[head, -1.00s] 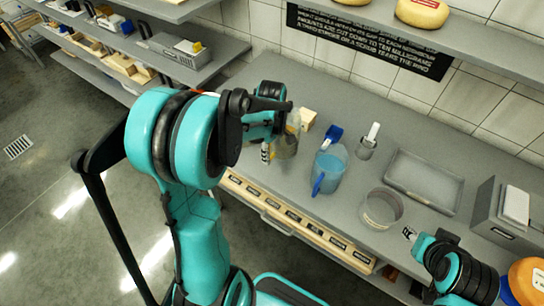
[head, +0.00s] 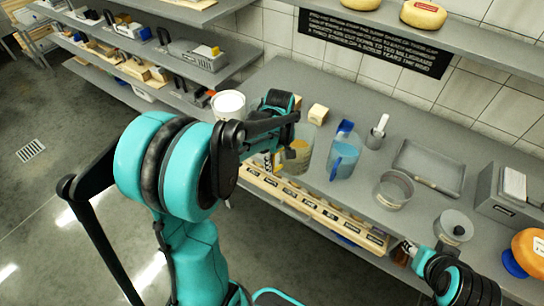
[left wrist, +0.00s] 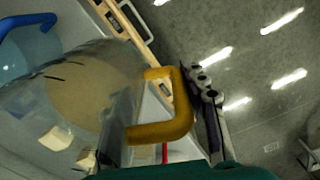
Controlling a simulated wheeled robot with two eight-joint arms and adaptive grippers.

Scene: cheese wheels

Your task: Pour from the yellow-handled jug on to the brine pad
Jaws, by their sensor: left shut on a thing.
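The yellow-handled jug (head: 300,152) is clear, with yellowish contents, and is over the left part of the bench in the head view. My left gripper (head: 274,162) is at its left side, partly hidden by my arm. In the left wrist view, the jug (left wrist: 75,98) fills the left, and its yellow handle (left wrist: 178,128) lies between the fingers of my left gripper (left wrist: 165,128), which is shut on it. I cannot tell whether the jug touches the bench. My right gripper (head: 408,252) is at the bench's front edge, its fingers unclear. I cannot pick out the brine pad with certainty.
A blue-handled jug (head: 343,158) stands just right of the yellow-handled one. A pale block (head: 318,114) lies behind. A white round container (head: 228,103) is left.

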